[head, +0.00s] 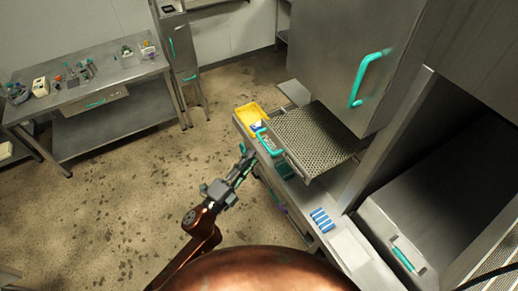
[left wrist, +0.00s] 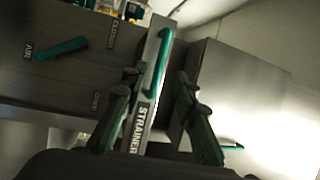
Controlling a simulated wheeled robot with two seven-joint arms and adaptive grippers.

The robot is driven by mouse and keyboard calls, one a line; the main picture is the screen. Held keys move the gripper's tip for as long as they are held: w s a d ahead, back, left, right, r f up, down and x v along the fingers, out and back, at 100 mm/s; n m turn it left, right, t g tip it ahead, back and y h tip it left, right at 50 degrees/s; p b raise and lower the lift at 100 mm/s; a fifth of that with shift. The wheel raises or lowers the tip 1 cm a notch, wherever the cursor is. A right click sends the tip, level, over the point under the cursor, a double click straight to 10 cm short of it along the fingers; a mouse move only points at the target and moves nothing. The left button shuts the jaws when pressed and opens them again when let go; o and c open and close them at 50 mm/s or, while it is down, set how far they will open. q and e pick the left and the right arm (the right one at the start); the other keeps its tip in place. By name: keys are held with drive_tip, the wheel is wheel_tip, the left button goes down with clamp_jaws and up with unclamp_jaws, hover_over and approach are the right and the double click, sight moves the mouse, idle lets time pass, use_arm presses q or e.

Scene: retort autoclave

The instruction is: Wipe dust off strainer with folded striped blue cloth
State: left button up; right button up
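The strainer (head: 315,135) is a perforated metal tray sticking out below the large steel door, with a teal handle (head: 267,141) on its front. In the left wrist view, a panel labelled STRAINER (left wrist: 143,122) and a teal handle (left wrist: 162,65) show beyond and between the fingers. My left gripper (head: 243,160) is open and empty, in front of and a little left of the handle; its fingers (left wrist: 160,115) stand apart. The blue and white striped cloth (head: 322,220) lies on the steel ledge, right of and nearer than the strainer. Dust cannot be made out. My right gripper is not visible.
A yellow tray (head: 250,114) stands on the ledge's far end. The steel door with a teal handle (head: 366,78) rises behind the strainer. A grey box (head: 405,235) is at right. A side table (head: 110,75) with small items stands far left. The floor between is clear.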

use_arm(q)
drive_tip(key=shift+v, duration=2.05)
